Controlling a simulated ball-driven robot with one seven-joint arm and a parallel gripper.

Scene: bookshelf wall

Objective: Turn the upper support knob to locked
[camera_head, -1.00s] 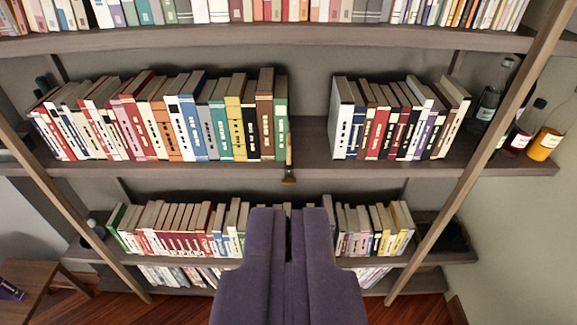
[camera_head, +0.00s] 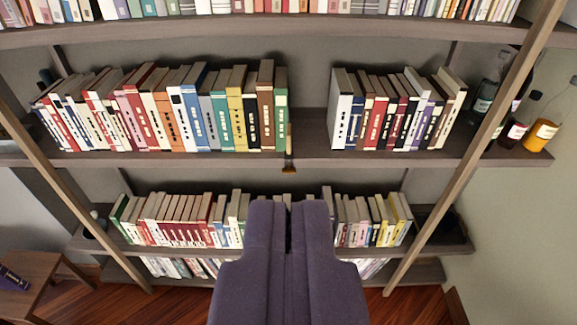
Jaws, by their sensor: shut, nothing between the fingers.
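A small brown knob-like piece (camera_head: 289,170) sits at the front edge of the middle shelf, below a thin dark upright strip at the end of the left book row. It is probably the upper support knob. It is too small to tell which way it is turned. My gripper (camera_head: 289,208) has two purple padded fingers and points into the scene at bottom centre. It is shut and empty. In the picture its tips are just below the knob, and no contact is visible. No second knob shows; my fingers cover part of the lower shelf.
The middle shelf (camera_head: 400,158) holds two book rows with a gap between them. Bottles (camera_head: 541,134) stand at its right end. Slanted wooden posts (camera_head: 440,190) flank the shelves. Books fill the lower shelf behind my fingers. A wooden stool (camera_head: 30,268) stands at lower left.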

